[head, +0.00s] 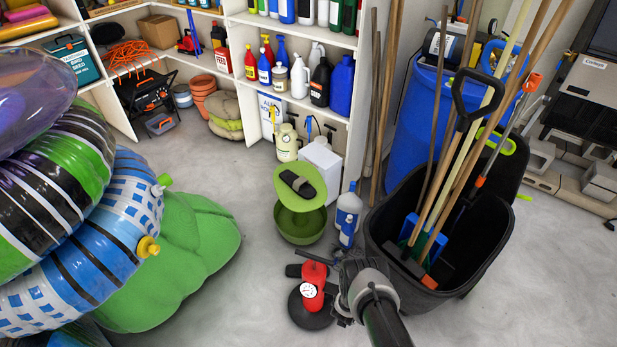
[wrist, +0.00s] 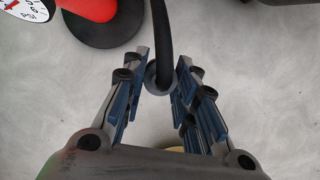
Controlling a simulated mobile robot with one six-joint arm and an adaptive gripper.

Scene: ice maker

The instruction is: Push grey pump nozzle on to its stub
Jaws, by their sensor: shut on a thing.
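A red foot pump (head: 314,283) with a white gauge and black base stands on the floor, left of my gripper (head: 346,302). In the wrist view, the pump (wrist: 88,8) is at the upper left. My gripper (wrist: 160,75) is shut on the grey pump nozzle (wrist: 158,82), with the black hose (wrist: 163,35) running up from it. The nozzle cannot be made out in the head view. A yellow valve stub (head: 149,247) and a green one (head: 163,182) stick out from the inflatables at the left, apart from my gripper. Which stub is meant, I cannot tell.
A green inflatable (head: 185,262) lies on the floor under the stacked rings (head: 95,230). A black bin (head: 480,260) with long tools stands right of my gripper. A green bowl (head: 300,225) and a blue-white bottle (head: 347,215) stand behind. Floor left of the pump is clear.

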